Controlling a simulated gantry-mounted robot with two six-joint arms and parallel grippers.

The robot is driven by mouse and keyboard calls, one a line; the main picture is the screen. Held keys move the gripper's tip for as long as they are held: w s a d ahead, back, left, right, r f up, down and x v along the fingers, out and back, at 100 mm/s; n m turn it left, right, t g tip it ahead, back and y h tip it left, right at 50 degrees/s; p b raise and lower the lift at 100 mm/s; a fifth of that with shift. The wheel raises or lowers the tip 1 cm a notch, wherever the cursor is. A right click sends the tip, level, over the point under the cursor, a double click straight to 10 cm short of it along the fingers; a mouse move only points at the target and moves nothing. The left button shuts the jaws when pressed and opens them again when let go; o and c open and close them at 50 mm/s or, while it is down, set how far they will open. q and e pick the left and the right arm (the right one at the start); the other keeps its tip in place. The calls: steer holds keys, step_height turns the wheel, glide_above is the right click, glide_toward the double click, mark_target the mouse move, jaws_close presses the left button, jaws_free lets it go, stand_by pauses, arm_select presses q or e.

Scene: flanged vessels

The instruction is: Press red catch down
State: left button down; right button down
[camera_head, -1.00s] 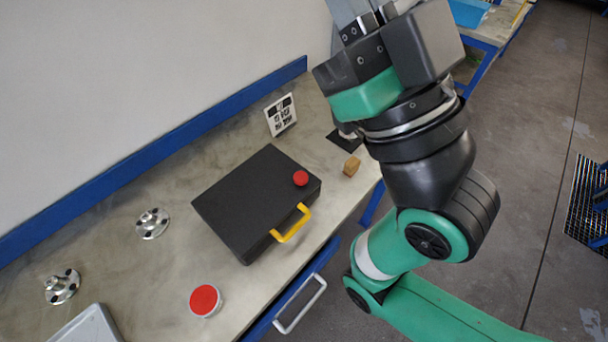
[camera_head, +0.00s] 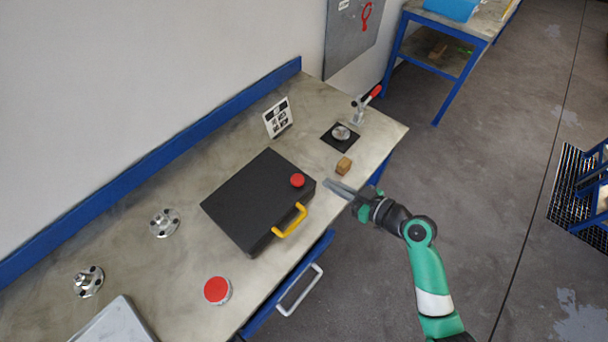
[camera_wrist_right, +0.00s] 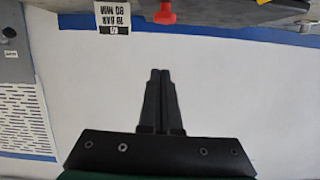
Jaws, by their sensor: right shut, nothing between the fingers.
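The red catch (camera_head: 297,180) is a round red knob on top of the black case (camera_head: 245,207), near the case's right corner. The case lies closed on the bench, with a yellow handle (camera_head: 290,221) on its front side. My right gripper (camera_head: 326,183) is shut and empty. Its fingers point left toward the catch and appear just right of it, apart from it. In the right wrist view the shut fingertips (camera_wrist_right: 160,72) are below a red knob (camera_wrist_right: 165,13), with a gap between. My left gripper is not in view.
A wooden block (camera_head: 344,166) lies close behind my right fingers. A red-handled clamp (camera_head: 359,110), a dark pad (camera_head: 334,147) and a printed card (camera_head: 278,118) stand farther back. A red-lidded jar (camera_head: 217,290) and metal flanges (camera_head: 164,223) are on the bench's left part.

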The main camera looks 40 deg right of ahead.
steer(key=b, duration=0.1)
glide_above(303, 182)
step_height(303, 182, down, 3)
steer(key=shift+r, duration=0.15)
steer(key=f, duration=0.1)
steer(key=f+b, duration=0.1)
steer(key=f, duration=0.1)
steer(key=shift+s, duration=0.2)
steer(key=shift+f, duration=0.45)
